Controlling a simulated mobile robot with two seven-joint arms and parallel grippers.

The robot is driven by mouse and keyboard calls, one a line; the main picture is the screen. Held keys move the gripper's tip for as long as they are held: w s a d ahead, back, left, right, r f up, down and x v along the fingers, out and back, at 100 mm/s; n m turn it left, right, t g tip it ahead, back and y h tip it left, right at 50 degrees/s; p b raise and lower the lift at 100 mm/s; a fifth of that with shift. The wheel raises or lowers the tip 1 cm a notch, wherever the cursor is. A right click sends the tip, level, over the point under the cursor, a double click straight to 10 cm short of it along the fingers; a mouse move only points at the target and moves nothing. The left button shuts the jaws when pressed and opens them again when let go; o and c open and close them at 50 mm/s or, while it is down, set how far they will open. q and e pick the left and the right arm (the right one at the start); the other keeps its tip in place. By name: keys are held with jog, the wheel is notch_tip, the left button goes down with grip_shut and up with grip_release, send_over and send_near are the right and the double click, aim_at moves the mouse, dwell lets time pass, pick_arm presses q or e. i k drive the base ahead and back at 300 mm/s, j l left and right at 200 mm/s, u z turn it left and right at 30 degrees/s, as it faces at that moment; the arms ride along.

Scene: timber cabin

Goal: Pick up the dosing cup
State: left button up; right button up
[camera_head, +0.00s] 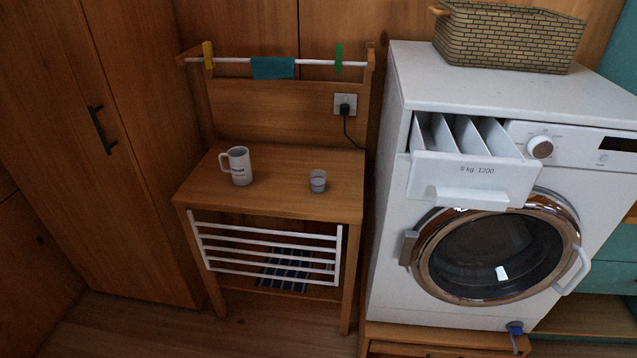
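The dosing cup (318,181) looks like a small clear cup with a marking on its front. It stands upright on the right half of the small wooden table (270,202), apart from other things. Neither of my grippers shows in the head view.
A white mug (237,165) stands left of the cup. A rail (310,62) with pegs and a teal cloth is above the table. On the right, the washing machine (450,260) has its detergent drawer (470,178) pulled out. A woven basket (510,36) sits on top.

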aim_at(317, 177)
jog(key=i+j+z, duration=0.15)
jog(key=i+j, duration=0.55)
jog(key=i+j+z, duration=0.2)
jog(key=i+j, duration=0.4)
jog(key=j, duration=0.2)
